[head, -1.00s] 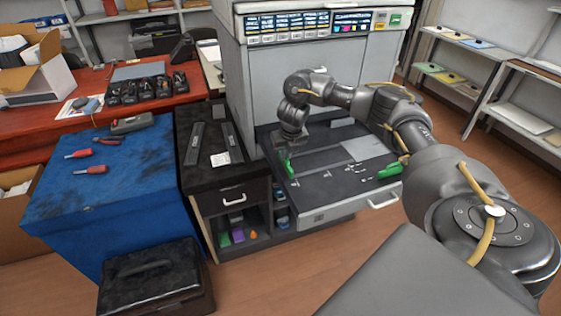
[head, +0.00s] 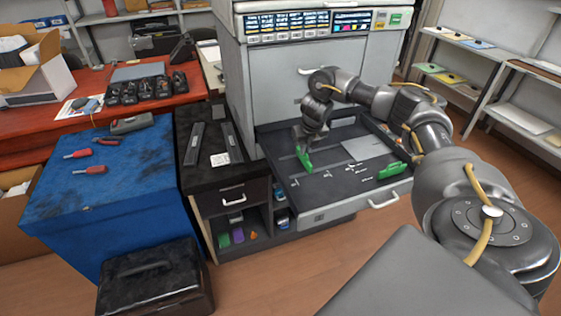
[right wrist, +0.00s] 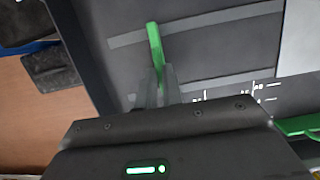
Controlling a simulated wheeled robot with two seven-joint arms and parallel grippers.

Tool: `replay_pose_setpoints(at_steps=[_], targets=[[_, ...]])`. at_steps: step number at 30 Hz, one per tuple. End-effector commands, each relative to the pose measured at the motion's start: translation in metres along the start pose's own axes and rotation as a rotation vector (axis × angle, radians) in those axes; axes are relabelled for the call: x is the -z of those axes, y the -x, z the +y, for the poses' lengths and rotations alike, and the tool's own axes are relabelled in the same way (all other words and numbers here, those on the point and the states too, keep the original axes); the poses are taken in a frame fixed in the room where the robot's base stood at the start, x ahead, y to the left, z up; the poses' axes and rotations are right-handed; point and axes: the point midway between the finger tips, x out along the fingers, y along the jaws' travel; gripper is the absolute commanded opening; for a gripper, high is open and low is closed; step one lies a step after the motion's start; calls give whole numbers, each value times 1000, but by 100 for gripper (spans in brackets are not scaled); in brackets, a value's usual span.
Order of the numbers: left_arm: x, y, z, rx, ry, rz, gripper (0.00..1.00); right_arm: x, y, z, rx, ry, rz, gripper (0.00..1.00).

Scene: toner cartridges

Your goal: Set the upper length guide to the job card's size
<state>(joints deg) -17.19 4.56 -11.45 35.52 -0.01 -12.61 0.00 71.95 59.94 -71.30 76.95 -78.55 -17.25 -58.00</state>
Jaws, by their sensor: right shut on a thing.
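The open tray (head: 330,215) sticks out of the grey printer, with white size marks on its dark floor. A green guide (head: 304,159) stands at the tray's left; my right gripper (head: 305,148) is shut on it. In the right wrist view the guide (right wrist: 155,42) rises between the fingertips (right wrist: 159,84), beside light slots in the floor. A second green guide (head: 391,170) stands at the tray's right front, and part of it shows in the right wrist view (right wrist: 298,125). A small white card (head: 220,159) lies on the dark cabinet; its writing is unreadable. My left gripper is out of view.
The printer (head: 315,75) stands behind the tray. Left are the dark cabinet (head: 210,183) with two black bars on top, and a blue bench (head: 95,205) with red-handled tools. A black case (head: 155,275) is on the floor. A light grey plate (head: 367,148) lies in the tray.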

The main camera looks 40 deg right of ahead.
Motion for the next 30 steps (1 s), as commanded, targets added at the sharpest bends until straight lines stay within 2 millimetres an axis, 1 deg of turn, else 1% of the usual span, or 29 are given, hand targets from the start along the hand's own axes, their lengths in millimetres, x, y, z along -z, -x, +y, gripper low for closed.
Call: replay_pose_setpoints(at_steps=[6, 25, 26, 27, 29, 30], targets=[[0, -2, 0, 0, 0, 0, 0, 1, -1, -17, 3, -2, 1, 0], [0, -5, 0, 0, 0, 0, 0, 1, -1, -60, 3, -2, 2, 0], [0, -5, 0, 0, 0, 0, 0, 1, 0, -59, 2, -1, 2, 10], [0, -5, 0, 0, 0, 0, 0, 1, 0, -59, 2, 0, 2, 16], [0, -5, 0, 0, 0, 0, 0, 0, 0, -58, 2, 0, 1, 24], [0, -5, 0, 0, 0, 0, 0, 0, 0, -58, 2, 0, 1, 24]])
